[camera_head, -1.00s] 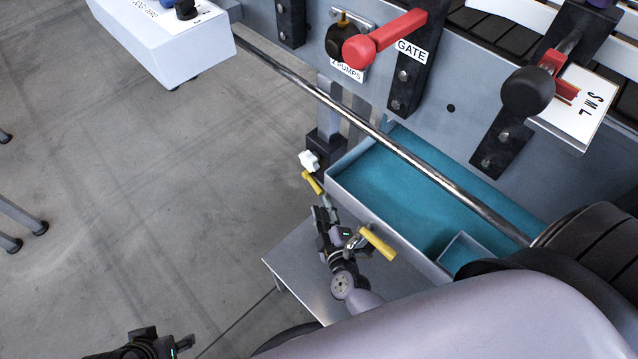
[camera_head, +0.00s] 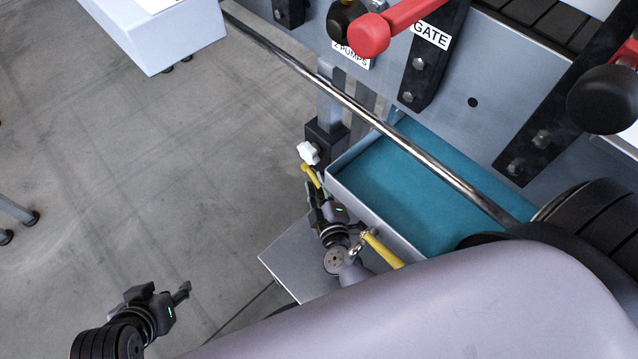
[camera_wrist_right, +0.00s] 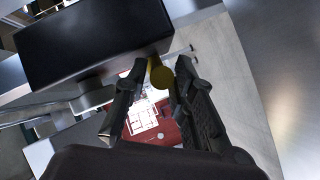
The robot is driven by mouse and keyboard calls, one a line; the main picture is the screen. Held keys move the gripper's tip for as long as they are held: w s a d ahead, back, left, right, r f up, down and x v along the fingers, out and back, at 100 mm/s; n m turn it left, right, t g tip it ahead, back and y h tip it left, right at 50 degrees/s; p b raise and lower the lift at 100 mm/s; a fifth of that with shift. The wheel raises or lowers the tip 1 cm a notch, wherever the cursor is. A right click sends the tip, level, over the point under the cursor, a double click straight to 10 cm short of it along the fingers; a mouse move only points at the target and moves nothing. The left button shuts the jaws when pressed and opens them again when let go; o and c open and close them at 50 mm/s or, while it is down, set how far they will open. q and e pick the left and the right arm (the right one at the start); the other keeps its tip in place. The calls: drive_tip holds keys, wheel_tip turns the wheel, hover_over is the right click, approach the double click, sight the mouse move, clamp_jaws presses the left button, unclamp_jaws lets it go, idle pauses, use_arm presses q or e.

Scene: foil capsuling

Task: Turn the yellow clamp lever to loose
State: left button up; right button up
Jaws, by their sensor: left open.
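A yellow lever (camera_head: 311,175) is below a white knob on a black block, at the left end of the teal tray. My right gripper (camera_head: 315,192) is at this lever's lower end, fingers pointing toward it. In the right wrist view the yellow lever (camera_wrist_right: 160,76) lies between the two fingertips; I cannot tell whether both press on it. A second yellow handle (camera_head: 382,251) on a metal fitting is beside my right wrist, partly hidden by my body. My left gripper (camera_head: 164,291) is open and empty over the floor, far from both. No loose marking is readable.
The white knob (camera_head: 308,153) is close above the lever. The teal tray (camera_head: 400,185) is to the right, with a metal rail (camera_head: 400,138) crossing over it. Red GATE handle (camera_head: 385,28) and a black knob (camera_head: 603,98) are higher up.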

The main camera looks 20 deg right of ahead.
drive_tip(key=shift+c, duration=0.6)
clamp_jaws()
drive_tip(key=shift+f+t+b, duration=0.3)
drive_tip(key=shift+f+b, duration=0.05)
drive_tip(key=shift+b, duration=0.55)
use_arm(q)
drive_tip(key=w+d+r+t+h+b, duration=0.15)
drive_tip(key=w+d+r+t, duration=0.25)
drive_tip(key=w+r+t, duration=0.5)
use_arm(e)
drive_tip(key=shift+f+m, duration=0.15)
drive_tip(key=shift+m, duration=0.15)
drive_tip(key=shift+f+t+b, duration=0.3)
drive_tip(key=shift+t+b, duration=0.3)
drive_tip(key=shift+b, duration=0.2)
use_arm(q)
wheel_tip(320, 180, up, 13)
drive_tip(key=w+d+t+h+b, duration=0.1)
drive_tip(key=w+d+t+h, duration=0.1)
drive_tip(key=t, duration=0.4)
drive_tip(key=shift+f+m+h, duration=0.2)
drive_tip(key=shift+m+h, duration=0.1)
drive_tip(key=shift+h, duration=0.45)
use_arm(e)
drive_tip(key=shift+w+m+t, duration=0.1)
drive_tip(key=shift+m+t, duration=0.2)
drive_tip(key=shift+m, duration=0.1)
use_arm(q)
drive_tip(key=shift+w, duration=0.1)
drive_tip(key=shift+c, duration=0.4)
